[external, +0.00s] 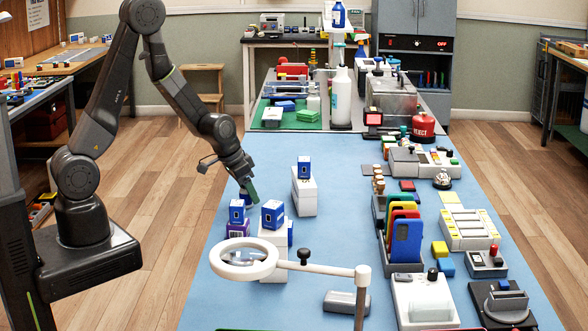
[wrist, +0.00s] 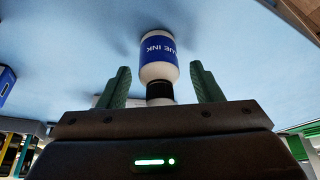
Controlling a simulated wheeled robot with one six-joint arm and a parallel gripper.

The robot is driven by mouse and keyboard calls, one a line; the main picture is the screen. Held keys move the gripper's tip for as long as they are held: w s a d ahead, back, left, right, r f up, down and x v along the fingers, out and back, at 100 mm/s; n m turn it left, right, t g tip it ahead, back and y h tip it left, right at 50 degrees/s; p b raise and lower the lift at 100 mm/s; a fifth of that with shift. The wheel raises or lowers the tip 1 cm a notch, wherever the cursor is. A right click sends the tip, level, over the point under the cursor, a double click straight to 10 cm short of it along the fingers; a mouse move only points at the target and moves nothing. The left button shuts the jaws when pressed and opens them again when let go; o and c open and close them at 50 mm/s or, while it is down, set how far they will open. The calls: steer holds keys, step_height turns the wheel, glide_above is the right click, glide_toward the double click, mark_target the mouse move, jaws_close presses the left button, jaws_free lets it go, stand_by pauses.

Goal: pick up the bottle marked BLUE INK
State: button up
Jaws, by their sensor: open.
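The bottle marked BLUE INK (wrist: 158,48) shows in the wrist view, white with a blue label and a black cap (wrist: 160,92). Part of its lettering reads "UE INK", upside down in the picture. My gripper (wrist: 160,70) is open, with one green finger on each side of the bottle's cap and neck. A gap shows on both sides, so the fingers do not touch it. In the external view my gripper (external: 248,190) is low over the blue mat, behind the small blue boxes. The bottle is mostly hidden there by the fingers.
Blue boxes on white blocks (external: 272,214) stand in front of my gripper, and another box on a white stack (external: 304,190) stands to its right. A ring magnifier (external: 244,272) is at the front. Phone slots and devices line the right side. The mat's (external: 340,165) middle is clear.

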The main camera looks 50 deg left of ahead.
steer(key=c, duration=1.1)
steer(key=shift+o, duration=0.2)
